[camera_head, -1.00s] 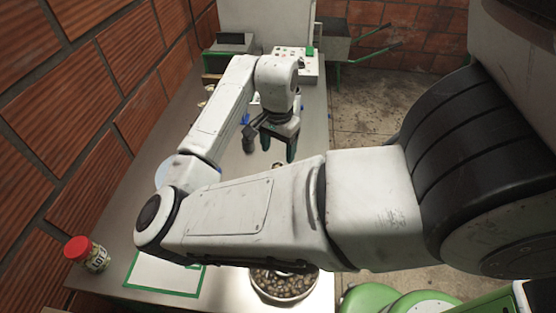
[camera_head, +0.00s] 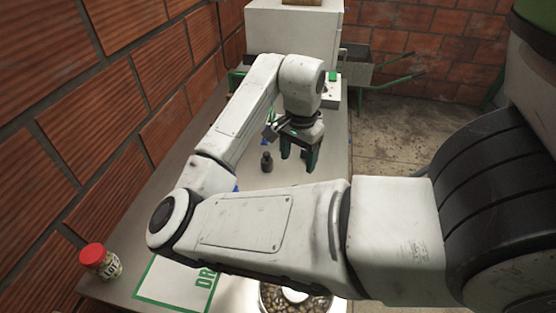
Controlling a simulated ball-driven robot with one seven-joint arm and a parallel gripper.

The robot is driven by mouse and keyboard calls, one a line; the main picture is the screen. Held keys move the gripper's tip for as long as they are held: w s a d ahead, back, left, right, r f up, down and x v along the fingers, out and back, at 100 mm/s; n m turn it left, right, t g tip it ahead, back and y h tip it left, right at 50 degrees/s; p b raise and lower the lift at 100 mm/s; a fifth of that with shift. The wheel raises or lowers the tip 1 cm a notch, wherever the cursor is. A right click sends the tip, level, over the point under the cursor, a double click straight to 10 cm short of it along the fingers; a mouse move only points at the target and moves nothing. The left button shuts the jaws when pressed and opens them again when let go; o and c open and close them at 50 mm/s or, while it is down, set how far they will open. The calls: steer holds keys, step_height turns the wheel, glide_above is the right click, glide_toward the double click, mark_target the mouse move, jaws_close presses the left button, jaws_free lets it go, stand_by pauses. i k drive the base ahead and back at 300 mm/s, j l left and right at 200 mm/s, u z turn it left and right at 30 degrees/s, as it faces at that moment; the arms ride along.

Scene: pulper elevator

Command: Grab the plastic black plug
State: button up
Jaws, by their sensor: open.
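A small dark, bottle-shaped object (camera_head: 266,162), which looks like the black plug, stands upright on the metal table. It has a narrower top and a wider base. My gripper (camera_head: 298,160) is just to its right in the picture, with its two dark fingers pointing down and spread apart. Nothing shows between the fingers. The fingers look apart from the dark object. I cannot tell how high the fingertips are above the table.
A red-lidded jar (camera_head: 100,262) and a green-bordered sheet (camera_head: 178,288) lie at the near left. A bowl of beans (camera_head: 292,300) is at the near edge, partly hidden by my arm. A brick wall (camera_head: 60,130) runs along the left. A wheelbarrow (camera_head: 375,70) stands at the back.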

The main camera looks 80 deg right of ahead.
mark_target(266, 161)
steer(key=i+l, duration=0.1)
steer(key=l, duration=0.25)
steer(key=i+l+z, duration=0.1)
steer(key=l, duration=0.2)
steer(key=i+l, duration=0.1)
steer(key=l, duration=0.25)
steer(key=i+l+z, duration=0.1)
steer(key=l, duration=0.25)
